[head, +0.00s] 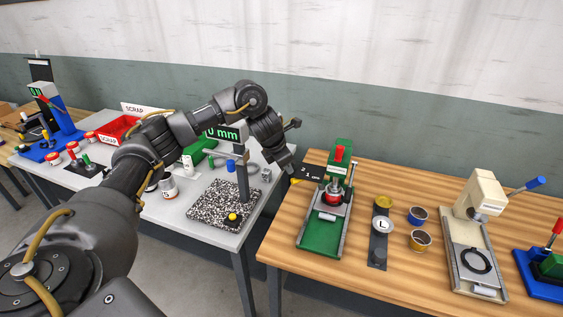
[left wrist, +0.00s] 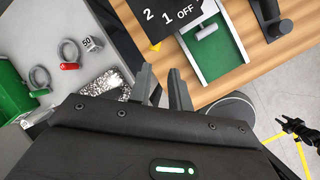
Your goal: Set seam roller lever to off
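A black plate (left wrist: 172,20) marked "2", "1" and "OFF" lies beside the green-based machine in the left wrist view. It also shows in the head view (head: 311,172), left of the green machine (head: 318,228). A yellow tip (left wrist: 155,46) shows at the plate's edge, near the "2" and "1"; I cannot tell which mark the lever stands at. My left gripper (left wrist: 161,68) is open and empty, its fingertips just short of the plate's edge. A small dark gripper-like shape (left wrist: 298,130), perhaps my right gripper, shows over the floor.
A gauge stand on a speckled plate (head: 220,203) and a red scrap bin (head: 116,130) stand on the grey table. Cans (head: 420,240), a cream press (head: 482,195) and a blue-based machine (head: 540,280) stand right on the wooden table. A gap separates the tables.

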